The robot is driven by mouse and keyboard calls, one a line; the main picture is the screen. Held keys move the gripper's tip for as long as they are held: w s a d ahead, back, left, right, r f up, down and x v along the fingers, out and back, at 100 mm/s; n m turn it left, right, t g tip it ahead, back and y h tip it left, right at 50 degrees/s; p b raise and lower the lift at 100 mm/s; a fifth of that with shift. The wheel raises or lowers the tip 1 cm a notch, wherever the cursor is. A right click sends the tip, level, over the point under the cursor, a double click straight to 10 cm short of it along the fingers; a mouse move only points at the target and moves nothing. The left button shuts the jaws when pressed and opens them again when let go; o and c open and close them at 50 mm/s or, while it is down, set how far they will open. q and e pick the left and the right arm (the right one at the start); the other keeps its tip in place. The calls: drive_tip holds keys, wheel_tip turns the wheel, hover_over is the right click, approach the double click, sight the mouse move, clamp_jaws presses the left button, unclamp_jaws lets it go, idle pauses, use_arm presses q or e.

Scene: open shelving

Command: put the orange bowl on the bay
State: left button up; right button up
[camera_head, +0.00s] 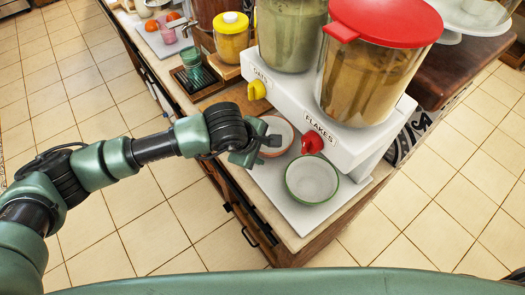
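The orange bowl (283,131), white inside with an orange rim, sits under the dispenser's left side. My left gripper (268,143) comes in from the left and overlaps this bowl's left side, hiding part of it. I cannot tell whether its fingers are apart or closed on the rim. A white slab (292,215) under the dispenser spouts looks like the bay. A white bowl with a green rim (312,180) stands on it below the red knob. My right gripper is not in view.
The white dispenser (345,145) with a yellow knob (257,90), a red knob (312,141) and two filled jars stands close over the bowls. A wooden board (222,97), a yellow-lidded jar (232,42) and a green cup (190,59) are farther back. Tiled floor lies left.

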use_arm(q)
drive_tip(key=b+v, duration=0.2)
drive_tip(key=v, duration=0.8)
drive_tip(key=shift+a+r, duration=0.15)
drive_tip(key=shift+r, duration=0.1)
